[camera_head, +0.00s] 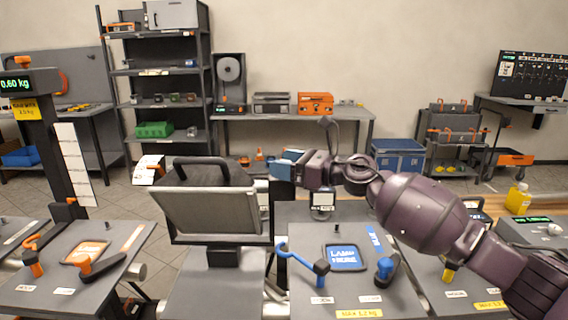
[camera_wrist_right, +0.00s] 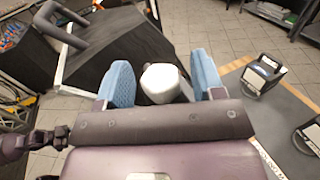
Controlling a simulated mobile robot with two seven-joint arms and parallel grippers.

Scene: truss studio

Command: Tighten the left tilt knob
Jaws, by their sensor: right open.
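My right gripper (camera_head: 284,167) comes in from the right, with blue finger pads beside the right side of a grey light panel (camera_head: 210,214) on a dark stand. In the right wrist view the gripper (camera_wrist_right: 164,85) is open. A whitish rounded knob (camera_wrist_right: 160,82) sits between its two blue pads, with a narrow gap at each side. Whether this is the left tilt knob I cannot tell. The dark ribbed housing (camera_wrist_right: 110,50) and pale bracket (camera_wrist_right: 66,45) are left of the pads. In the head view the knob is hidden. My left gripper is not in view.
Another bench (camera_head: 60,290) with orange-handled tools stands at left. Small dark display units (camera_wrist_right: 262,73) stand to the right in the wrist view.

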